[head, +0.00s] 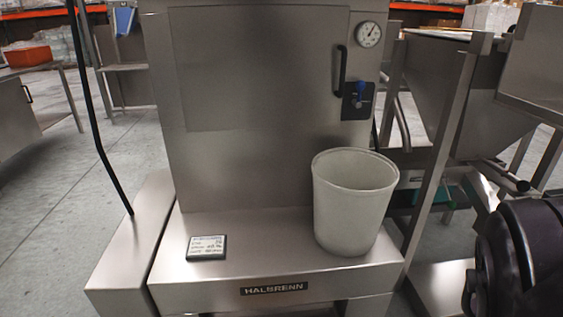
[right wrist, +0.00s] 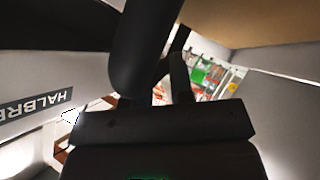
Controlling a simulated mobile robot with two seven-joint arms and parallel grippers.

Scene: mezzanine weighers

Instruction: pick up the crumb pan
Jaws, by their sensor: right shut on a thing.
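I cannot make out a crumb pan for certain in either view. In the right wrist view my right gripper (right wrist: 165,95) is shut on a dark rounded bar (right wrist: 148,40) that runs up out of the picture. I cannot tell whether this bar is the handle of the crumb pan; whatever it joins is hidden or out of frame. In the head view only part of my dark right arm shows at the lower right, and the gripper is outside the picture. My left gripper is in neither view.
A steel machine (head: 250,165) with a HALBRENN plate (head: 274,287) stands ahead. Its ledge bears a pale bucket (head: 352,205) and a small display card (head: 206,247). A steel hopper (head: 440,90) stands at right. Open floor (head: 60,210) lies at left.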

